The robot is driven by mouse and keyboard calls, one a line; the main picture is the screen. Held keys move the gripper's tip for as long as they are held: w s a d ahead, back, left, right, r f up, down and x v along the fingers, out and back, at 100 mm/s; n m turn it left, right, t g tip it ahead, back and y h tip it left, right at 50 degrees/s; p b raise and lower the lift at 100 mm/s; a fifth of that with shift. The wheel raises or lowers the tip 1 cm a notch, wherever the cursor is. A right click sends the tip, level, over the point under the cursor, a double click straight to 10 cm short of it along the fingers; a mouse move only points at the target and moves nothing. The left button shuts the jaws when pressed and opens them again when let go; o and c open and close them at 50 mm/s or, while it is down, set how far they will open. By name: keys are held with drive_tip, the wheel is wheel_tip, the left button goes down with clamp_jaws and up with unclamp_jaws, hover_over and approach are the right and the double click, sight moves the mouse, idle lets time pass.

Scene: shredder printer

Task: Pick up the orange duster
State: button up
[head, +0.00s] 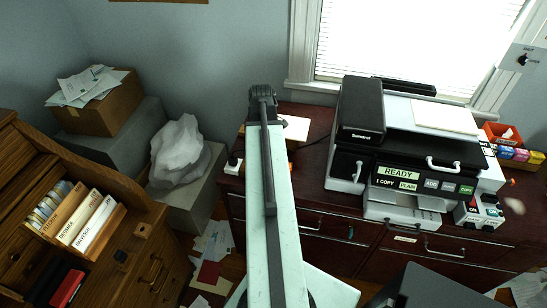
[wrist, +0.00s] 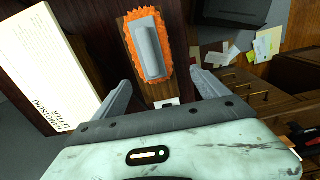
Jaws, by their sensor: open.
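The orange duster (wrist: 148,47) shows in the wrist view. It has a fluffy orange fringe around a grey handle and lies on a brown wooden surface. My gripper (wrist: 160,80) is open, with one grey finger to the left and one to the right of the duster's near end. The duster lies mostly beyond the fingertips, and nothing is held. In the head view my arm reaches to the back edge of the dark red cabinet (head: 318,165), and I cannot make out the duster there.
A white box with printed letters (wrist: 50,70) lies left of my gripper in the wrist view. In the head view a black and white copier (head: 405,150) stands on the cabinet, right of my arm. A grey pedestal with a wrapped lump (head: 178,153) stands left. Papers (head: 213,250) litter the floor.

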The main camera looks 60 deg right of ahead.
drive_tip(key=s+d, duration=0.2)
drive_tip(key=shift+s+d+r, duration=0.15)
drive_tip(key=shift+s+r, duration=0.15)
drive_tip(key=shift+s, duration=0.1)
wheel_tip(320, 180, down, 8)
drive_tip(key=b, duration=0.8)
drive_tip(key=shift+f, duration=0.15)
drive_tip(key=shift+r, duration=0.2)
drive_tip(key=shift+c, duration=0.7)
drive_tip(key=c, duration=1.4)
drive_tip(key=shift+o, duration=0.2)
wheel_tip(320, 180, up, 10)
drive_tip(key=p, duration=1)
drive_tip(key=shift+r+p, duration=0.15)
drive_tip(key=shift+p, duration=0.15)
